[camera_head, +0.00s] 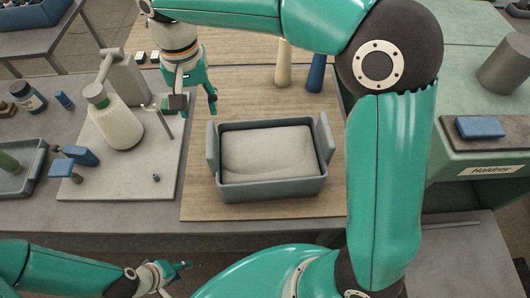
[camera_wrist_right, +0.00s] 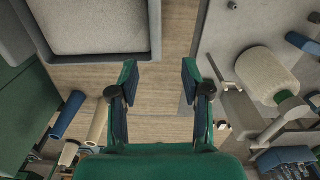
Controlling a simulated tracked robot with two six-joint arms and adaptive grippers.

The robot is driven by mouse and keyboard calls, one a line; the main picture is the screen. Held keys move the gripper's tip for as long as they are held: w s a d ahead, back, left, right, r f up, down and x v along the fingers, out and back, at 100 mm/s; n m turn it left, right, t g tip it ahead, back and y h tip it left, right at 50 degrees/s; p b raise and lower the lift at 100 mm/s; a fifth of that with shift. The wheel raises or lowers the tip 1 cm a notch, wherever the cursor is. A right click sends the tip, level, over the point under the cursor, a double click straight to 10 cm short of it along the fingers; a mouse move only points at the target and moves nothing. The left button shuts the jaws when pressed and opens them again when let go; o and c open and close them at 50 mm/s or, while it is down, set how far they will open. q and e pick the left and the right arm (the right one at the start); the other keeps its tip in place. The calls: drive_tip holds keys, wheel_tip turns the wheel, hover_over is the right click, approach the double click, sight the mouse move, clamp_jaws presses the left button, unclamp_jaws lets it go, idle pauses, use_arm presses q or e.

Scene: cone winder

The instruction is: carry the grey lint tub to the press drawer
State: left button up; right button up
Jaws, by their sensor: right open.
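The grey lint tub (camera_head: 272,190) sits on the wooden board, filled with pale grey lint and with a raised plate at each end. In the right wrist view the tub (camera_wrist_right: 104,58) is at upper left. My right gripper (camera_head: 195,104) is open and empty, above the board's left edge, left of and beyond the tub, apart from it. Its two fingers also show in the right wrist view (camera_wrist_right: 157,82). My left gripper (camera_head: 174,279) is low in the head view, in front of the table; its opening is unclear. A green machine (camera_head: 450,172) labelled "Haldrey" is at right; I cannot make out its drawer for certain.
A cream cone (camera_head: 118,125) stands on a grey plate left of the board. A cream bobbin (camera_head: 283,65) and a blue one (camera_head: 316,73) stand behind the tub. A blue block (camera_head: 480,127) lies on the machine. My right arm crosses the view right of the tub.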

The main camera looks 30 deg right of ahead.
sight(211, 133)
drive_tip(key=f, duration=0.5)
drive_tip(key=d+f, duration=0.1)
drive_tip(key=f, duration=0.2)
drive_tip(key=shift+s+f, duration=0.15)
drive_tip(key=shift+f, duration=0.15)
drive_tip(key=shift+s+a+f+p, duration=0.15)
drive_tip(key=shift+f+p, duration=0.05)
drive_tip(key=shift+f, duration=0.7)
drive_tip(key=shift+s+a+f+p, duration=0.15)
drive_tip(key=shift+a+f+p, duration=0.1)
drive_tip(key=shift+f, duration=0.65)
drive_tip(key=shift+s+a+f+p, duration=0.1)
drive_tip(key=shift+s+f+p, duration=0.1)
drive_tip(key=shift+f, duration=0.7)
clamp_jaws()
drive_tip(key=shift+r, duration=0.1)
